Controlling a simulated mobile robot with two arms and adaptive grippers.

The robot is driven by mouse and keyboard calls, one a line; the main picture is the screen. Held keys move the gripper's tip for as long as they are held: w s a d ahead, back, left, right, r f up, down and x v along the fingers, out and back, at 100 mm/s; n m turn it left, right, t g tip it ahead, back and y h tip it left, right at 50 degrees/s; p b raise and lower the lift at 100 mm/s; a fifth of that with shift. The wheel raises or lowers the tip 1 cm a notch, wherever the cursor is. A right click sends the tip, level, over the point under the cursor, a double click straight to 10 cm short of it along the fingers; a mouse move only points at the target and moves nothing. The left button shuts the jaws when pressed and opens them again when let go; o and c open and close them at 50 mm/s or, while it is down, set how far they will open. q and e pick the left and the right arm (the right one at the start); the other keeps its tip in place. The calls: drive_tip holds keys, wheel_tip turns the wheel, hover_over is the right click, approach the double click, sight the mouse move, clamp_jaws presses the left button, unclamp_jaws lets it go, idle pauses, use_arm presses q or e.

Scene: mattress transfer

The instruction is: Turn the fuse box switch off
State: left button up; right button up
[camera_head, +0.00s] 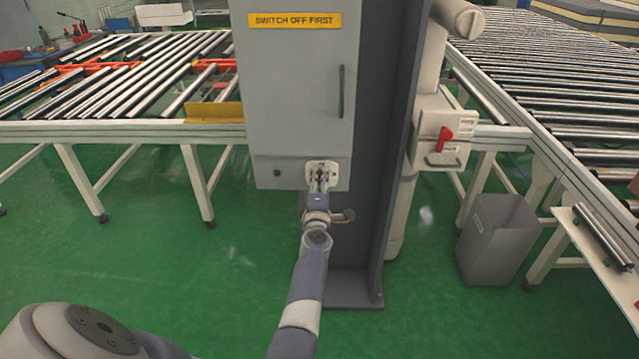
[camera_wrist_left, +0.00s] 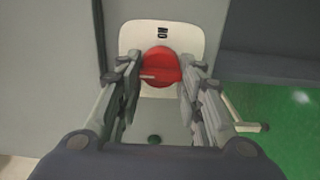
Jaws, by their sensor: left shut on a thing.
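The grey fuse box (camera_head: 290,95) is fixed to a dark column and bears a yellow sign (camera_head: 294,20) reading "SWITCH OFF FIRST". A pale switch plate (camera_head: 313,167) sits at its lower right corner. In the left wrist view a round red switch knob (camera_wrist_left: 160,57) stands on that plate (camera_wrist_left: 188,37). My left gripper (camera_head: 320,182) is up against the plate. In the left wrist view its fingers (camera_wrist_left: 160,75) are on both sides of the knob and shut on it. The knob's ridge looks about level in that view. The right gripper is not in view.
A smaller pale box with a red lever (camera_head: 445,138) is right of the column (camera_head: 375,130). Roller conveyors stand left (camera_head: 130,75) and right (camera_head: 550,75). A grey bin (camera_head: 495,240) is on the green floor at right. The floor left of my arm is clear.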

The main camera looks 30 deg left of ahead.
use_arm(q)
drive_tip(key=shift+w+r, duration=0.1)
drive_tip(key=shift+r, duration=0.1)
drive_tip(key=o, duration=0.9)
drive_tip(key=shift+o, duration=0.9)
drive_tip(key=shift+w+f, duration=0.1)
drive_tip(key=shift+f, duration=0.1)
